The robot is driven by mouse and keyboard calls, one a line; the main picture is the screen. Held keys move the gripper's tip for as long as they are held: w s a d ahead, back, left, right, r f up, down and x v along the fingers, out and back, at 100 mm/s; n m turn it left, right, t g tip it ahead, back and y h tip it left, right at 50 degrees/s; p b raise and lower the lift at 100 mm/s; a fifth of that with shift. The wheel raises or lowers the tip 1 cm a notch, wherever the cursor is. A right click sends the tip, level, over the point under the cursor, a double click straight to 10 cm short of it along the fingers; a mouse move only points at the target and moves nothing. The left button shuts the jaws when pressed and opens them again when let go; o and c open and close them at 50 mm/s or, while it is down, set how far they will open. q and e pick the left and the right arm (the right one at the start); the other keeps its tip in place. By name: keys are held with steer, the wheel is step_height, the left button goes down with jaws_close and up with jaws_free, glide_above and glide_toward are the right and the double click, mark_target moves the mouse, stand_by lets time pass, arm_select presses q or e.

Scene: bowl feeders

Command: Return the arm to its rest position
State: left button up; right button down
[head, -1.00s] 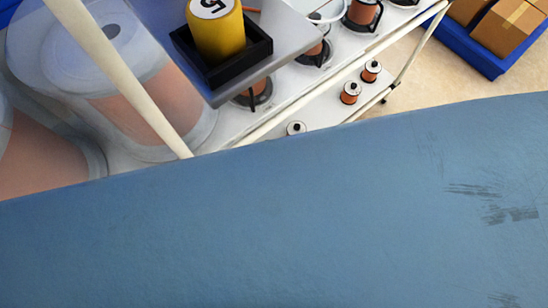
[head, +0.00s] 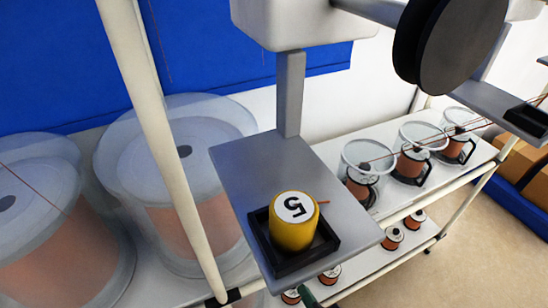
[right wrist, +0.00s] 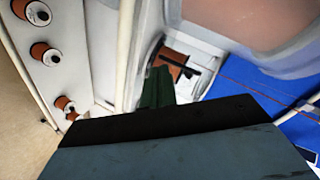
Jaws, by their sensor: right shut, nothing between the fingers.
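My right gripper shows only as a small dark green tip (head: 311,299) at the bottom edge of the head view, below the grey plate. In the right wrist view its dark green fingers (right wrist: 157,88) are together with nothing held, beyond the dark gripper body. The fingers point toward the rack, with small spools to the left. My left gripper is not in view. My right arm is mostly outside the head view.
A yellow cylinder marked 5 (head: 293,222) stands in a black tray (head: 294,262) on a grey plate (head: 235,170). White posts (head: 160,120), large translucent drums (head: 185,180), clear bowls (head: 368,158) and small spools (head: 392,238) crowd the rack. Open floor (head: 455,260) lies right.

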steer(key=s+d+r+n+g+h, duration=0.2)
steer(key=s+d+n+g, duration=0.25)
steer(key=d, duration=0.25)
steer(key=s+d+r+n+g+h, duration=0.1)
steer(key=s+d+n+g+h, duration=0.2)
steer(key=d+n+g, duration=0.35)
steer(key=s+d+f+m+b, duration=0.1)
steer(key=s+f+b, duration=0.2)
steer(key=f, duration=2.5)
steer(key=s+d+f+b, duration=0.2)
steer(key=s+d+f, duration=0.1)
steer(key=s+f, duration=1.3)
steer(key=shift+f+g, duration=0.2)
steer(key=shift+g, duration=0.2)
steer(key=shift+d, duration=0.1)
